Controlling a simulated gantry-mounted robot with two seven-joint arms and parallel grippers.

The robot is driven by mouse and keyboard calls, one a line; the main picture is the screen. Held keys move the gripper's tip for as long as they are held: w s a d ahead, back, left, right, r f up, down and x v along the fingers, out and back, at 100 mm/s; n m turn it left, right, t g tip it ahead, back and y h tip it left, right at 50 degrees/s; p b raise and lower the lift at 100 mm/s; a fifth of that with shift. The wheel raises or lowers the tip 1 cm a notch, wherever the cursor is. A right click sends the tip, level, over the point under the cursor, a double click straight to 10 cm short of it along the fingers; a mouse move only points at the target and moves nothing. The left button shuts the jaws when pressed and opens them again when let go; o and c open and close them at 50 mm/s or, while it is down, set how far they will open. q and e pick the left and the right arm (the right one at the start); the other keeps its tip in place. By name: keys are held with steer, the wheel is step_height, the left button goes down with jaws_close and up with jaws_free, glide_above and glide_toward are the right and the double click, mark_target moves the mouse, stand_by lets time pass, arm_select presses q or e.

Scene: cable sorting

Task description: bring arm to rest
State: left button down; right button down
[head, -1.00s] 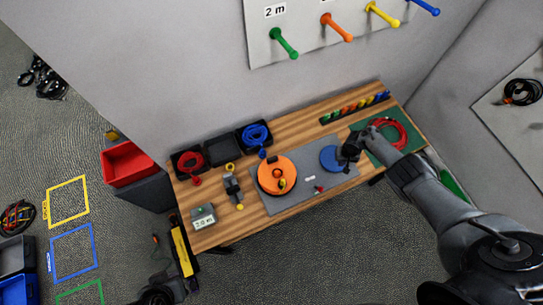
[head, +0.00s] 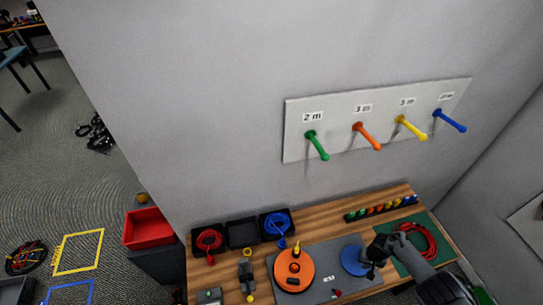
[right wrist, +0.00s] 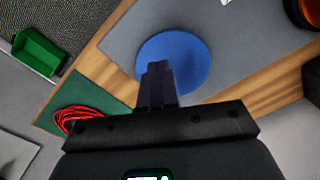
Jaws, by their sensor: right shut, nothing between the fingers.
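My right gripper (head: 376,250) is above the workbench (head: 330,224), beside the blue disc (head: 354,260) and left of the green mat (head: 402,262). In the right wrist view its fingers (right wrist: 158,84) are shut together with nothing between them, overlapping the blue disc (right wrist: 188,58) in the picture. A red coiled cable (head: 428,240) lies on the green mat; it also shows in the right wrist view (right wrist: 68,120). My left gripper is outside the head view.
An orange disc (head: 293,272) sits on the grey mat (head: 325,262). Black trays with red (head: 208,241) and blue (head: 276,224) cables stand at the back left. Coloured pegs (head: 366,138) stick out from the wall board above the bench. A red bin (head: 148,229) stands left.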

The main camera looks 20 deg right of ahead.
steer(key=s+a+f+g, duration=0.1)
steer(key=s+a+f, duration=0.25)
steer(key=s, duration=0.45)
steer(key=s+a+f+g, duration=0.1)
steer(key=s+a+f, duration=0.2)
steer(key=s+f, duration=0.35)
steer(key=s+a+r+n+t+y, duration=0.1)
steer(key=s+a+r+n, duration=0.1)
steer(key=a, duration=0.6)
steer(key=s+a+r+n+t, duration=0.1)
steer(key=s+a+r, duration=0.1)
steer(key=a, duration=0.7)
steer(key=w+a+r+n+t, duration=0.1)
steer(key=w+a+r, duration=0.15)
steer(key=r, duration=0.45)
steer(key=w+a+r+n+t, duration=0.1)
steer(key=w+a+r, duration=0.1)
steer(key=a+r, duration=0.35)
steer(key=w+d+r+n+t, duration=0.1)
steer(key=d+r+n, duration=0.1)
steer(key=r, duration=1.1)
steer(key=w+d+r+n+t, duration=0.1)
steer(key=d+r, duration=0.1)
steer(key=r, duration=1)
step_height(320, 180, down, 50)
steer(key=n+b, duration=0.1)
steer(key=b, duration=4.8)
steer(key=shift+a+r+h, duration=0.2)
steer(key=shift+a+h, duration=0.1)
steer(key=shift+h, duration=0.1)
